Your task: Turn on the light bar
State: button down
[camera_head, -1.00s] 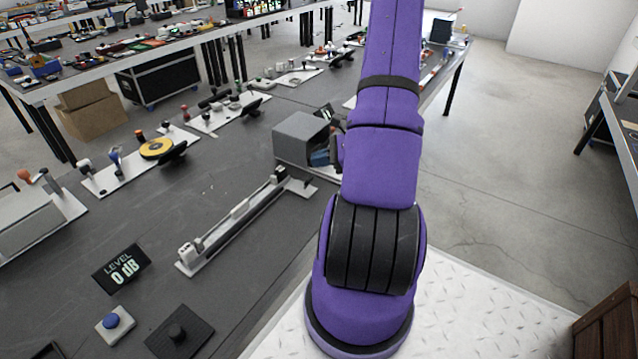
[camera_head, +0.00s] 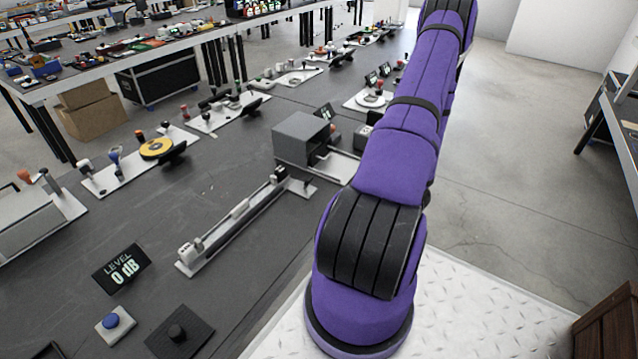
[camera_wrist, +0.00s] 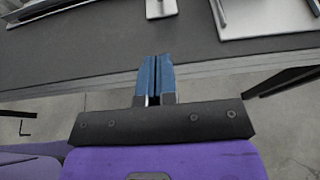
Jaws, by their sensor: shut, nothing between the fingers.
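A long, narrow bar fixture (camera_head: 235,222) lies on the dark table in the head view, with a white block at its near end. It may be the light bar; I see no glow on it. My gripper (camera_wrist: 155,62) shows in the wrist view with its blue fingers pressed together and nothing between them. Its tips are over the dark tabletop's near edge, apart from any object. The head view does not show my gripper; my purple arm extends away along the table's right side.
A grey open box (camera_head: 300,138) stands beyond the bar. In the wrist view, a light plate (camera_wrist: 270,18) lies at the upper right.

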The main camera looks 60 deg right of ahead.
send_near(311, 181)
jog(key=w+f, duration=0.1)
jog(key=f, duration=0.2)
jog(key=w+f, duration=0.1)
jog(key=shift+w+a+f, duration=0.15)
jog(key=shift+w, duration=0.2)
jog(key=w, duration=0.1)
jog(key=w+r, duration=0.1)
jog(key=shift+w+r, duration=0.2)
jog(key=shift+w, duration=0.15)
jog(key=shift+w+r, duration=0.15)
jog(key=shift+w, duration=0.2)
jog(key=shift+w+r+g, duration=0.15)
jog(key=shift+r+g, duration=0.05)
jog(key=shift+g, duration=0.2)
